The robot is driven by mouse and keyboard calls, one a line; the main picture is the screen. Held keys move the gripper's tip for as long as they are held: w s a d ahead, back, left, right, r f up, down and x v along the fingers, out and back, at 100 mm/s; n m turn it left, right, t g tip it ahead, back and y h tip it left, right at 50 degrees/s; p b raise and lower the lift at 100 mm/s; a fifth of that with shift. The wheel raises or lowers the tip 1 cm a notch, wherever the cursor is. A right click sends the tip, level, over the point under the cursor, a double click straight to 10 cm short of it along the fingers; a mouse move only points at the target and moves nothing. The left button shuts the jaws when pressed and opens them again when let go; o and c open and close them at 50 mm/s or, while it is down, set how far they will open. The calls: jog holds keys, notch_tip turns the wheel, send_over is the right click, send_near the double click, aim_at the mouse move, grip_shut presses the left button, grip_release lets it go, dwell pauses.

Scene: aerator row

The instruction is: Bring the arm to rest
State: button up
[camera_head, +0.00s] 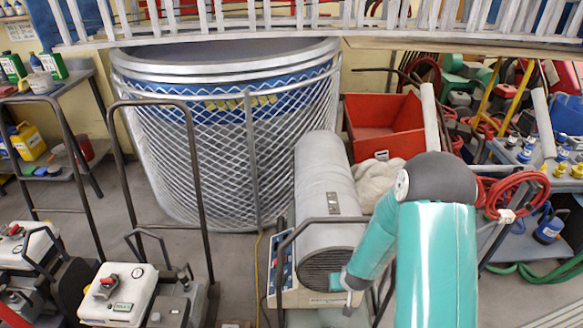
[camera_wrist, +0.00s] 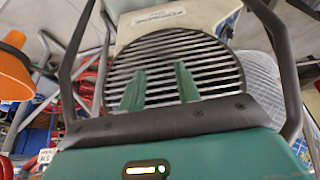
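My teal arm (camera_head: 436,250) reaches out from the lower right in the head view, bent at a dark grey elbow. Its far end points down and left, by the round grille of a grey cylindrical machine (camera_head: 326,190). My gripper (camera_wrist: 160,82) shows in the wrist view as two green fingers set apart, with nothing between them. The slatted grille (camera_wrist: 205,70) lies behind the fingers. I cannot tell how far the fingertips are from it. In the head view the gripper is small and partly hidden by my arm.
A dark handle frame (camera_head: 283,262) stands beside the grey machine, close to my gripper. A large mesh-walled tank (camera_head: 220,160) is behind. A red bin (camera_head: 385,118) and red hose coils (camera_head: 514,190) are to the right. Wheeled carts (camera_head: 118,295) fill the lower left.

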jog(key=s+r, duration=0.2)
jog(key=r, duration=1.1)
jog(key=s+r, duration=0.2)
jog(key=r, duration=1.1)
jog(key=s+r, duration=1.6)
jog(key=s, duration=0.2)
jog(key=shift+a+t, duration=0.4)
